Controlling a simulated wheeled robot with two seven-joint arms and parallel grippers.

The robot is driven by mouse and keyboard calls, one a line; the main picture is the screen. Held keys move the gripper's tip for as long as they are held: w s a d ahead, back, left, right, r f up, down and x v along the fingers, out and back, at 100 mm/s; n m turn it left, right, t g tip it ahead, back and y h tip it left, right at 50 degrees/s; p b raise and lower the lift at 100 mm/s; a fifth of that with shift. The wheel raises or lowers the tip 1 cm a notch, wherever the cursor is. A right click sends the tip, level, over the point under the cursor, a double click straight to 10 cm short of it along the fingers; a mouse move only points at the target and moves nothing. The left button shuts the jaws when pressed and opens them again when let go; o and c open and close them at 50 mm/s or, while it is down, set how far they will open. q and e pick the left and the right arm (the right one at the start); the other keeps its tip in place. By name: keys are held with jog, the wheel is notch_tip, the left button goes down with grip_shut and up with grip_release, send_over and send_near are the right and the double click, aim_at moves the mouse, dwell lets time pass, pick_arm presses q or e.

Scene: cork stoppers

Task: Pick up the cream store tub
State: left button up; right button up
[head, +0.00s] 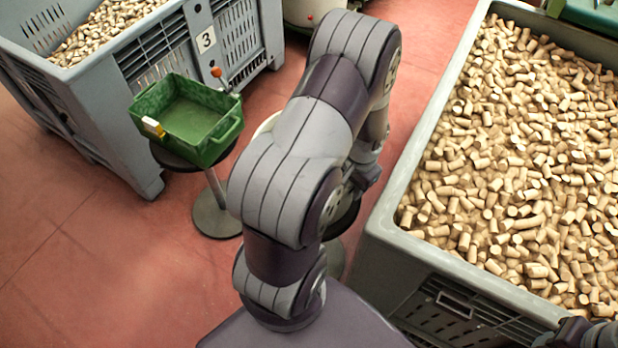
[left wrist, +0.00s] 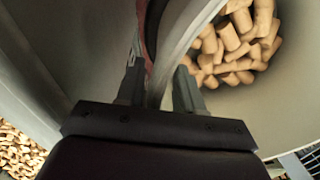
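The cream store tub (left wrist: 182,40) fills much of the left wrist view, with corks inside it at the upper right. In the head view only a pale sliver of it (head: 267,124) shows beside my left arm, which hides the rest. My left gripper (left wrist: 160,80) has its two fingers apart, one on each side of the tub's rim. A narrow gap seems to show between the rim and the left finger. In the head view part of the left gripper (head: 367,174) shows behind the arm. My right gripper (head: 585,334) is only partly in view at the bottom right corner.
A green crate (head: 190,112) stands on a round stool at the left. A large grey bin (head: 385,225) full of corks stands close on the right. Another grey bin (head: 125,160), marked 3, is at the upper left. Red floor (head: 70,230) is clear at lower left.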

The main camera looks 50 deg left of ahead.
pick_arm(q)
grip_shut()
dwell(1.3)
